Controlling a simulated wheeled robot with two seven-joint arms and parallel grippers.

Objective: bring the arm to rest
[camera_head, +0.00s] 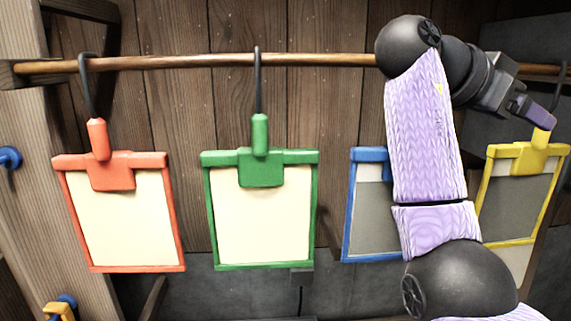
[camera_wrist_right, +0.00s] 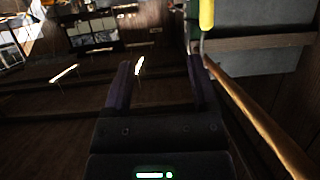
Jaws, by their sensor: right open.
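My right gripper (camera_head: 536,108) is at the upper right in the head view, close to the handle of the yellow frame (camera_head: 514,242). In the right wrist view its two fingers (camera_wrist_right: 160,85) are apart with nothing between them. The yellow handle (camera_wrist_right: 206,14) and its grey hook show just beyond the right-hand finger there; I cannot tell whether they touch. The yellow frame hangs tilted, with a grey panel. My right arm partly covers the blue frame (camera_head: 349,215), which also has a grey panel. My left gripper is not in view.
A wooden rod (camera_head: 200,61) runs across the top; in the right wrist view the rod (camera_wrist_right: 260,120) passes close to the gripper. A red frame (camera_head: 178,225) and a green frame (camera_head: 208,225) with cream panels hang from it. A wooden post (camera_head: 50,235) stands left.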

